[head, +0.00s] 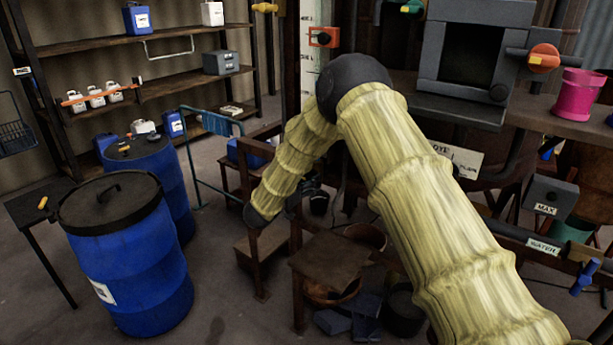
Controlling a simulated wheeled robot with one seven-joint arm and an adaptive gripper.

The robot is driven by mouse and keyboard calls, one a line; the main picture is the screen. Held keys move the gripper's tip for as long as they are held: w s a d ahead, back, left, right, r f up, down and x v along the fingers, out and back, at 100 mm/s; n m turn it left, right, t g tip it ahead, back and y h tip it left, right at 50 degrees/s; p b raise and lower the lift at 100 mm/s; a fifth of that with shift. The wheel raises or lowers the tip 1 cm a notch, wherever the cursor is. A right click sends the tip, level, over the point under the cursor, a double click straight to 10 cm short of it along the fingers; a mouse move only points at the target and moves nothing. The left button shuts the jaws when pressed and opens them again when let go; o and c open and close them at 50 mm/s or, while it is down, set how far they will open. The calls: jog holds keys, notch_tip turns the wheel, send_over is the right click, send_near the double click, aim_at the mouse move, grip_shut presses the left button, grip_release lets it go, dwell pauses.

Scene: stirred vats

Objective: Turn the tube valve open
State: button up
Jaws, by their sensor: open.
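Several valve handles are in view, and I cannot tell which one is the tube valve. An orange valve handle (323,37) sits on the pale upright post. A round orange knob (543,58) is on the pipe right of the grey box. A blue handle (585,278) hangs at the end of the pipe marked WATER.
Two blue drums (125,262) (155,170) stand at left, before shelves (130,40) with bottles. A wooden stool (330,258) and dark tubs are below my arm. A pink bucket (577,95) stands on the right-hand bench. Some floor is clear right of the drums.

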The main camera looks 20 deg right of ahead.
jog(key=shift+w+d, duration=0.1)
jog(key=shift+w, duration=0.05)
jog(key=c, duration=1)
jog(key=shift+w+a+f+n, duration=0.1)
jog(key=shift+w+a+n, duration=0.05)
jog(key=shift+n, duration=4.3)
jog(key=shift+w+a+f+n, duration=0.1)
jog(key=shift+n, duration=4.35)
